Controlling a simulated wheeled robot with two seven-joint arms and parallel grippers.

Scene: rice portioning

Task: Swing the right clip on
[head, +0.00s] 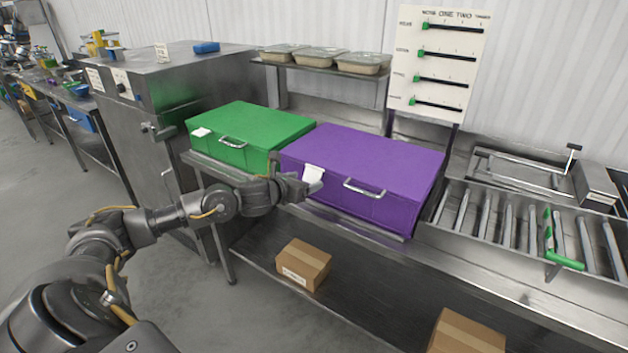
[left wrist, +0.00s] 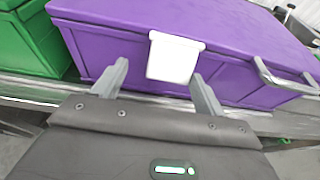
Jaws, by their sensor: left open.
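A purple lidded box (head: 365,165) stands on the steel counter with a metal handle (head: 364,189) on its front. A white clip (head: 313,176) is on the left part of its front, partly covered by my left gripper (head: 312,188). In the left wrist view the white clip (left wrist: 175,58) hangs from the lid edge over the box front, ahead of and between the fingers of my open left gripper (left wrist: 160,85). I see nothing held in the fingers. No second clip shows on the purple box. My right gripper is in neither view.
A green box (head: 250,133) with its own white clip (head: 201,132) stands left of the purple one. A roller conveyor (head: 520,225) is at right. Covered trays (head: 320,57) sit on a shelf behind. Cardboard boxes (head: 303,264) lie on the lower shelf.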

